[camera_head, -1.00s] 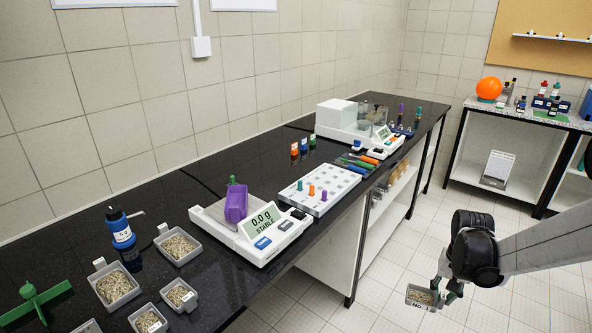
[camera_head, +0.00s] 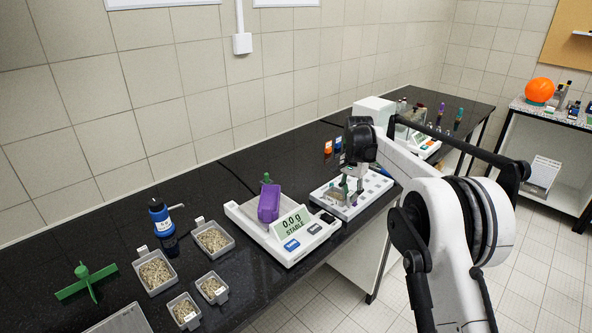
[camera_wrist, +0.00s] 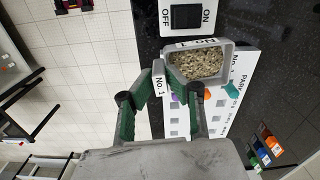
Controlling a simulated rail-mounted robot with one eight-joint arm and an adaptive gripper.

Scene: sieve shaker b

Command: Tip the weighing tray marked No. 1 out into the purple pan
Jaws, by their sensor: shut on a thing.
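The weighing tray No. 1 (camera_wrist: 225,58) is a small grey tray full of pale grain, with a "No. 1" tab. My gripper (camera_wrist: 158,84) is shut on that tab in the wrist view, and the grain is still inside. In the head view my gripper (camera_head: 353,182) holds the tray over the white peg rack, partly hidden by the fingers. The purple pan (camera_head: 268,203) sits on the white balance (camera_head: 262,235) to the left of my gripper, apart from it. The balance display reads 0.0 g STABLE.
Several grain-filled grey trays (camera_head: 228,253) stand on the black bench at the left, near a blue bottle (camera_head: 162,228) and a green stand (camera_head: 86,284). The white rack (camera_head: 372,200) with coloured pegs lies right of the balance. Another balance (camera_head: 430,148) is farther back.

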